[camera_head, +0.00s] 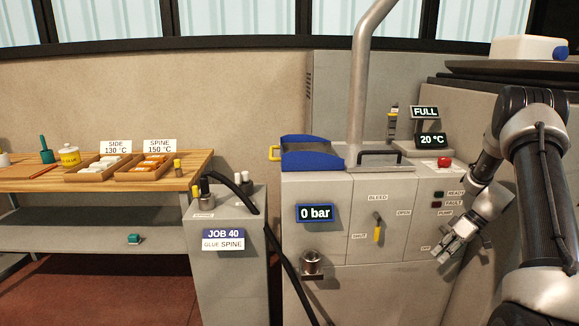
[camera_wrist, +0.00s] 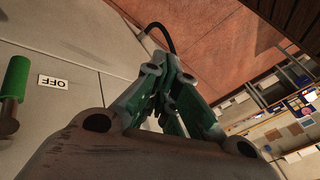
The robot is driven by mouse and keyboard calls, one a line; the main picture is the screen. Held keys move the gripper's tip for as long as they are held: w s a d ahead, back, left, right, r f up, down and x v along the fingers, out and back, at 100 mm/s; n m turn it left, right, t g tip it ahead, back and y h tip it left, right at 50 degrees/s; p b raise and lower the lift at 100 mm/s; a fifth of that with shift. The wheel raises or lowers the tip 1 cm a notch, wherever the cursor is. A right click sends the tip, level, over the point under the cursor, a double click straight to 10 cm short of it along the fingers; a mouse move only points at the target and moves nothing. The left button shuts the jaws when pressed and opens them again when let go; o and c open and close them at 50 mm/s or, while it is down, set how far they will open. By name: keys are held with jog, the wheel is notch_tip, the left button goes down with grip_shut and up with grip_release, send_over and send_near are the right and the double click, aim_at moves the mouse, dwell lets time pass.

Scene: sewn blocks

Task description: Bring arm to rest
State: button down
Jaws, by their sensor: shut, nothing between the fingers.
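My arm (camera_head: 545,190) comes in at the right of the head view, bent at the elbow. My gripper (camera_head: 446,252) hangs at its end, low in front of the right side of the grey machine (camera_head: 375,275). In the wrist view my gripper (camera_wrist: 170,80) is shut with nothing between its fingers. A green-handled lever (camera_wrist: 14,85) stands beside an OFF label (camera_wrist: 53,82) at the left of the wrist view, apart from my fingers. In the head view the OFF label (camera_head: 425,248) is just left of my gripper.
The machine carries a bleed lever (camera_head: 377,232), a red button (camera_head: 444,162), a blue tray (camera_head: 311,155) and a metal cup (camera_head: 311,263). A grey pedestal (camera_head: 230,260) with a black hose stands left of it. A wooden bench (camera_head: 190,178) is farther left. Open floor shows at lower left.

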jog(key=s+a+r+m+t+h, duration=0.1)
jog(key=s+a+r, duration=0.3)
jog(key=s+r, duration=0.6)
jog(key=s+a+r+m+t+h, duration=0.2)
jog(key=s+a+r, duration=0.3)
jog(key=s+r, duration=0.5)
jog(key=s+a+r+m+t+h, duration=0.1)
jog(key=s+a+r+m+h, duration=0.2)
jog(key=s+r, duration=0.8)
jog(key=shift+a+r+m+h, duration=0.3)
jog(key=shift+a+r+h, duration=0.1)
jog(key=shift+a+r, duration=0.35)
jog(key=shift+s, duration=0.1)
